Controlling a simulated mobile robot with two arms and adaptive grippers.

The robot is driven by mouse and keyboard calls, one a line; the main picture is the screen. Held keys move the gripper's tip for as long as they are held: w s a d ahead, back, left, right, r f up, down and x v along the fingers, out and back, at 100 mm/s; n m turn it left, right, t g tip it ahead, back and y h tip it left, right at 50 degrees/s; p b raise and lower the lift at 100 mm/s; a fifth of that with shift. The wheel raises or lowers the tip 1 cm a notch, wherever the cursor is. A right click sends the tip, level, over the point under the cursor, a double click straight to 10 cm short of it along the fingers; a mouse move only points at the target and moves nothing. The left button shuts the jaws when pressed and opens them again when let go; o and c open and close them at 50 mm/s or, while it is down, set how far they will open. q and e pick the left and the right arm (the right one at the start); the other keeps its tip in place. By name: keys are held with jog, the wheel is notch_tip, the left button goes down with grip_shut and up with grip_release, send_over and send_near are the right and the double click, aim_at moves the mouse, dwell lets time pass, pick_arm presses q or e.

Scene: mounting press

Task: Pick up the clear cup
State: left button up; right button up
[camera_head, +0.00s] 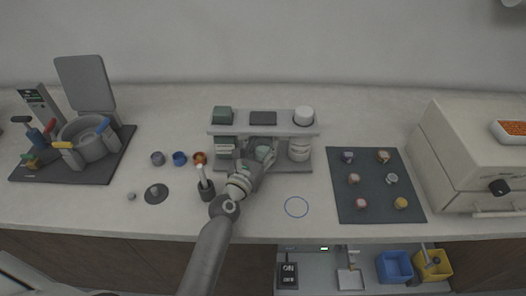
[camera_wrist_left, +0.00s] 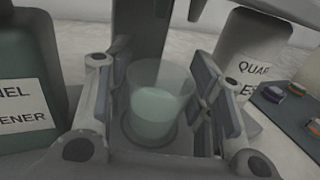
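The clear cup (camera_wrist_left: 160,95) is a small translucent, pale greenish cup. In the left wrist view it stands upright between the two fingers of my left gripper (camera_wrist_left: 160,105), on a grey base. A gap shows between the cup and the fingers, so the gripper looks open around it. In the head view my left gripper (camera_head: 256,160) reaches into the lower level of the small grey shelf (camera_head: 285,130). The cup is mostly hidden there by the gripper. My right gripper is in neither view.
A green bottle (camera_wrist_left: 28,85) stands left of the gripper and a white labelled jar (camera_wrist_left: 248,60) right of it, both close. A dark mat with several small pucks (camera_head: 372,205) lies to the right. A cup with a white-handled tool (camera_head: 206,190) stands left of my arm.

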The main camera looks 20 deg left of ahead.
pick_arm(q)
jog(key=c, duration=0.4)
jog(key=shift+c, duration=0.2)
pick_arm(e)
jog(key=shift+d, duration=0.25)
